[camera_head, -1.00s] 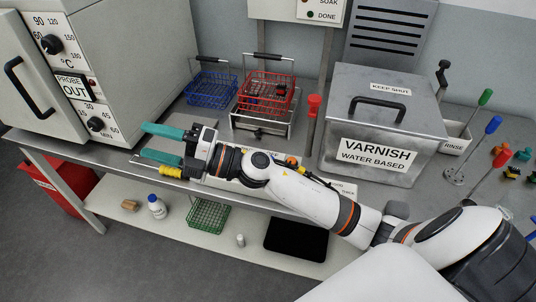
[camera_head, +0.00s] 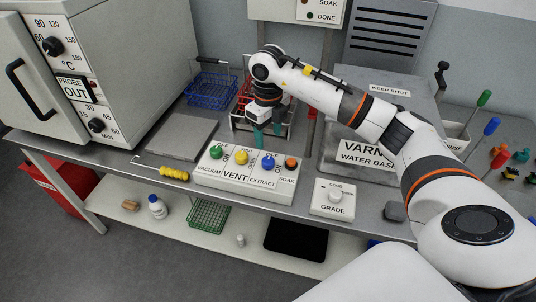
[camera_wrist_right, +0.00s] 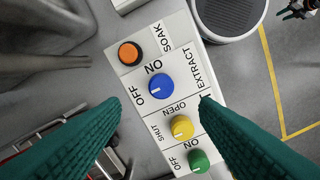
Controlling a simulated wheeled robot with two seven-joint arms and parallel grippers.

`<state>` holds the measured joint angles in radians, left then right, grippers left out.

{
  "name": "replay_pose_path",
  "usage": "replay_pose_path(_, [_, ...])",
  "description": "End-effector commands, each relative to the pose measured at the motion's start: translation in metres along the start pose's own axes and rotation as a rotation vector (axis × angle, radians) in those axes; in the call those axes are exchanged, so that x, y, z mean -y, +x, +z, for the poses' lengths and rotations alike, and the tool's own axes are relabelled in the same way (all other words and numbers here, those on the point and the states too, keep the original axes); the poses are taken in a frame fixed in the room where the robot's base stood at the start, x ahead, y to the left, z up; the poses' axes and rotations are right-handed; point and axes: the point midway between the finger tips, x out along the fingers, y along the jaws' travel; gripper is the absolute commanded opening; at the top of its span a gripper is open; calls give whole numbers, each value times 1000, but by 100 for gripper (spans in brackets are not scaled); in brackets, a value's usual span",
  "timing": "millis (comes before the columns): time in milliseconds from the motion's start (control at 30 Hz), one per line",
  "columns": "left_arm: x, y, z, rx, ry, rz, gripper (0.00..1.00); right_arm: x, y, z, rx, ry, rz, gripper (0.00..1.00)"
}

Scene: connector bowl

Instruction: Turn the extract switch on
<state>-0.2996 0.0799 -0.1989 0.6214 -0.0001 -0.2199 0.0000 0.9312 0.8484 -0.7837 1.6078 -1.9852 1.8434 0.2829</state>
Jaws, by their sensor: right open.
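The extract switch is a blue knob (camera_head: 268,161) on the white control panel (camera_head: 232,182), between the yellow vent knob (camera_head: 241,157) and the orange soak button (camera_head: 290,163). In the right wrist view the blue knob (camera_wrist_right: 161,85) has its white mark pointing toward OFF. My right gripper (camera_head: 268,134) points down, open and empty, above and just behind the panel. In the wrist view its teal fingers (camera_wrist_right: 160,102) stand on either side of the blue knob, apart from it.
A green vacuum knob (camera_head: 217,152) is at the panel's left end. A red basket (camera_head: 243,92) stands behind my gripper, partly hidden. The varnish tank (camera_head: 345,140) is to the right, with a grade box (camera_head: 332,202) in front. A yellow-handled tool (camera_head: 174,173) lies left of the panel.

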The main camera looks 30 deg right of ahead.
Motion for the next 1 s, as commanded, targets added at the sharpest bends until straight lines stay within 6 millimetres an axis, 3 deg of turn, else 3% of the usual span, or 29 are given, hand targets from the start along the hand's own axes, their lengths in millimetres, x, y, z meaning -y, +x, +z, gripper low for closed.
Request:
replay_pose_path(200, [0, -13, 1, 0, 1, 0, 36, 2, 45, 1, 5, -2, -4, 55])
replay_pose_path(433, [0, -20, 1, -1, 1, 0, 36, 2, 78, 0, 1, -2, -4, 55])
replay_pose_path(867, [0, -20, 1, -2, 2, 0, 36, 2, 89, 0, -2, -4, -4, 55])
replay_pose_path(1000, [0, -20, 1, -2, 2, 0, 36, 2, 89, 0, -2, -4, -4, 33])
